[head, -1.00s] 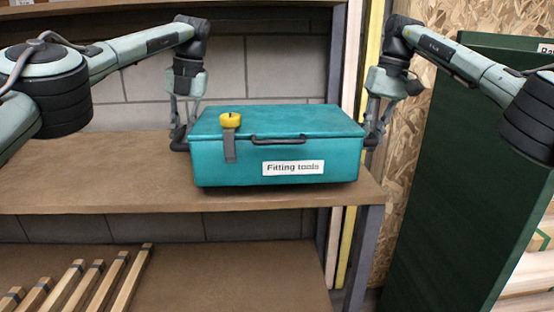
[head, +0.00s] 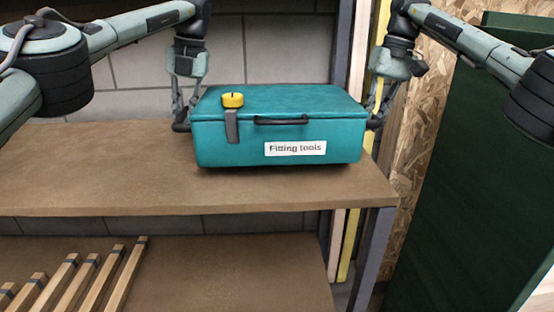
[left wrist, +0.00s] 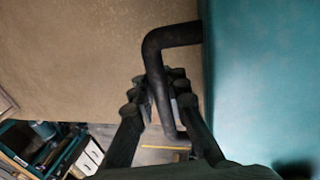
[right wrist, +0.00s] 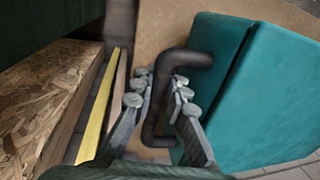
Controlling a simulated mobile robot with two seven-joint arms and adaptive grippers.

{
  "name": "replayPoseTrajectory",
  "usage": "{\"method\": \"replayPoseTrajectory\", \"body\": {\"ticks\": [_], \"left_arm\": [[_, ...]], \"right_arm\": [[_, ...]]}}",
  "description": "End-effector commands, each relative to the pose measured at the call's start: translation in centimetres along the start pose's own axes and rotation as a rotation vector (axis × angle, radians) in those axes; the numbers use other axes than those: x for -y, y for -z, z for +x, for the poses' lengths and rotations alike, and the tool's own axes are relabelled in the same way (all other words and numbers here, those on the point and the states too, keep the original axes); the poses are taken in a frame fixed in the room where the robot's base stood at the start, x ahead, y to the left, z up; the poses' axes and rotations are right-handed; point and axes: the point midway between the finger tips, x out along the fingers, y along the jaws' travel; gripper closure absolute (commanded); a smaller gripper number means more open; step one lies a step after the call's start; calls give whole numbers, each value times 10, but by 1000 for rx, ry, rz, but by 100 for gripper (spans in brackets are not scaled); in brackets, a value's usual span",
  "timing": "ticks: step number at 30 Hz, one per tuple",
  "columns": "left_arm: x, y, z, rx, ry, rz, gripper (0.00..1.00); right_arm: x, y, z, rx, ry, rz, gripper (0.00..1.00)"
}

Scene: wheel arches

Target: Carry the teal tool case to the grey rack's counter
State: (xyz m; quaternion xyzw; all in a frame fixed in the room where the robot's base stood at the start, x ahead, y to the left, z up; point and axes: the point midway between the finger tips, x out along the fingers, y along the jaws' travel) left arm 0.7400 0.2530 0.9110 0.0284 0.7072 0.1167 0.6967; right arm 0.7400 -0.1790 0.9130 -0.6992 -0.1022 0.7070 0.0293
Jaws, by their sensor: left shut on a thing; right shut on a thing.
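The teal tool case (head: 225,150), labelled "Fitting tools", is level over a brown wooden counter (head: 100,180) between grey posts (head: 375,245). A dark shadow lies under the case; I cannot tell whether it touches the board. My left gripper (head: 182,118) is shut on the black side handle (left wrist: 165,45) at the case's left end. My right gripper (head: 376,115) is shut on the other side handle (right wrist: 165,75) at the right end. Teal case walls also show in the left wrist view (left wrist: 265,80) and the right wrist view (right wrist: 270,95).
A yellow round piece (head: 232,100) with a grey strap sits on the case's front edge. A lower shelf (head: 200,280) holds several wooden strips (head: 125,275). A block wall (head: 285,50) stands behind. A dark green panel (head: 470,190) stands at right. The counter's left part is clear.

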Motion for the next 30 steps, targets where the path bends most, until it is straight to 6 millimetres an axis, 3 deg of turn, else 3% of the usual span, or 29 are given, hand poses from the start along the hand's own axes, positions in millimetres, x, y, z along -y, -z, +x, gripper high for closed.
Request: {"method": "replayPoseTrajectory", "body": {"ticks": [8,30], "left_arm": [[-2,-1,3,2,-3,-6,100],[5,-1,37,3,-3,-5,100]], "right_arm": [[-3,0,3,-2,-2,3,100],[-10,0,37,-2,-2,4,100]]}}
